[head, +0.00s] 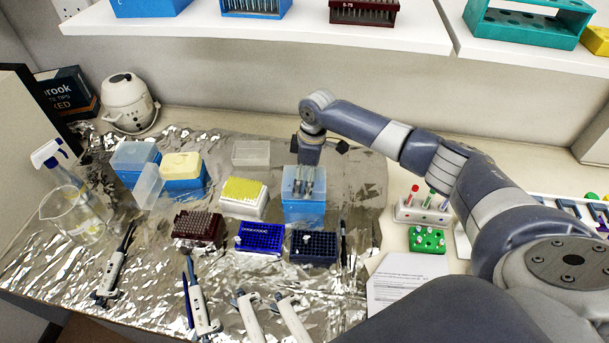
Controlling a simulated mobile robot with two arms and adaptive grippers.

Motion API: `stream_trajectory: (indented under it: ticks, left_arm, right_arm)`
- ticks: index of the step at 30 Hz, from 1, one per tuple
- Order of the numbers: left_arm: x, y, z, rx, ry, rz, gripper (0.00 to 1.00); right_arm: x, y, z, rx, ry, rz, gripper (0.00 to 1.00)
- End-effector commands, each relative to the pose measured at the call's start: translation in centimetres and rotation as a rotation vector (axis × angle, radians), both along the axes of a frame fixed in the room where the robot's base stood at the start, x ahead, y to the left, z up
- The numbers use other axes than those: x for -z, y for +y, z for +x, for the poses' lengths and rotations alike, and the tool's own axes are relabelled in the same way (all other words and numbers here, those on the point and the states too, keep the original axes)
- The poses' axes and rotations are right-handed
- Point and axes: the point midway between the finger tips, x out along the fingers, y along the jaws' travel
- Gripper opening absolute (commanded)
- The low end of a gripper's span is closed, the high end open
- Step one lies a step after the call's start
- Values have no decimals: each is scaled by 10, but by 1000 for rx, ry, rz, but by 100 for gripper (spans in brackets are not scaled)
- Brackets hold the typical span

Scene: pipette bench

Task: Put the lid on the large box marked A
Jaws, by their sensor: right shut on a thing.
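My right gripper (310,186) points down at the back middle of the foil-covered bench. It is shut on a translucent pale-blue lid (291,176), which shows around its fingers. The lid is over a blue box (303,213); whether it is seated or held slightly above cannot be told. No letter A is readable on any box. Other large blue boxes stand at the left: one with a translucent top (133,157) and one with a yellow top (183,172). A clear lid (148,186) leans in front of them. My left gripper is out of view.
A clear container (250,153) lies behind a yellow tip rack (243,196). Dark red (197,228), blue (260,237) and navy (313,247) racks stand in front. Several pipettes lie along the front. A beaker (73,217) and spray bottle (55,160) stand left; a tube rack (424,208) stands right.

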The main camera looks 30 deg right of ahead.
Motion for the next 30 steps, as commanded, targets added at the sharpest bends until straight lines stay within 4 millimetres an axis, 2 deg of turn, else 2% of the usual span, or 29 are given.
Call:
stream_trajectory:
  ticks: [12, 13, 15, 26, 30]
  left_arm:
    - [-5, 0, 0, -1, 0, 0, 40]
    - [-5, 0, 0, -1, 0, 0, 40]
    - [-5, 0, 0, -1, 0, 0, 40]
    - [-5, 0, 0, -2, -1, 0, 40]
    - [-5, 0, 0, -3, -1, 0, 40]
  right_arm:
    - [1, 0, 1, -1, -1, -1, 62]
    - [1, -1, 1, -1, -1, -1, 90]
    - [1, -1, 0, 0, -1, -1, 100]
    - [1, -1, 0, 0, 0, 0, 100]
    - [-5, -1, 1, 0, -1, 0, 100]
